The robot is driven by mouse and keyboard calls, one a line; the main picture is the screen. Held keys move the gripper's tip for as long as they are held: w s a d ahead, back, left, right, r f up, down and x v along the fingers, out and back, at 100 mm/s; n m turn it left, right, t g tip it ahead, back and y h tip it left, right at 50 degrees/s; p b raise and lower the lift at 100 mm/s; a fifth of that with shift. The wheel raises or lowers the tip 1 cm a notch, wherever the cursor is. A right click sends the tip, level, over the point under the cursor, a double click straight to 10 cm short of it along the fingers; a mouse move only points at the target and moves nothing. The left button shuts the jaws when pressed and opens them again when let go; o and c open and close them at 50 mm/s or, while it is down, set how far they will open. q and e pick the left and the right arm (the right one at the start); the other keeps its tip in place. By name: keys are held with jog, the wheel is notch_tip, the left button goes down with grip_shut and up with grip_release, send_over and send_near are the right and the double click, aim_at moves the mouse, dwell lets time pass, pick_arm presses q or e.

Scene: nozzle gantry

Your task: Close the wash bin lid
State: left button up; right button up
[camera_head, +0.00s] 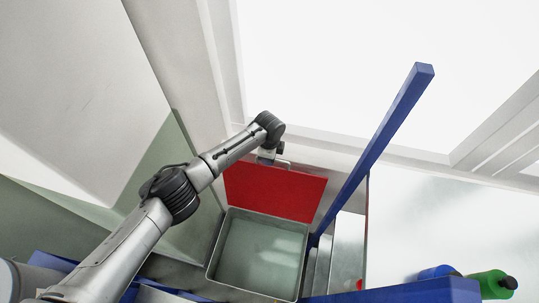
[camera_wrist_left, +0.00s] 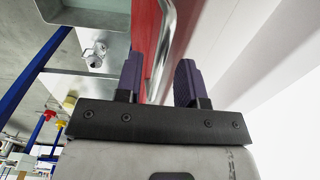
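The red wash bin lid (camera_head: 275,192) is raised at the back of the open grey bin (camera_head: 303,258). In the left wrist view the lid (camera_wrist_left: 146,30) is seen nearly edge-on, with a bent metal handle (camera_wrist_left: 165,35) on it. My left gripper (camera_head: 268,156) is at the lid's upper edge, by the handle. In the wrist view the fingers of my left gripper (camera_wrist_left: 160,66) are apart. The handle bar runs down into the gap between them, and I cannot tell whether it touches either finger. My right gripper is not in view.
A long blue bar (camera_head: 375,143) rises just right of the lid and bin. A blue beam (camera_head: 400,293) crosses the front right, near a green bottle (camera_head: 492,284). A pale wall and window frame (camera_head: 222,50) stand behind the lid.

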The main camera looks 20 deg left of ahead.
pick_arm(q)
jog(key=shift+f, duration=0.15)
jog(key=shift+c, duration=0.5)
grip_shut()
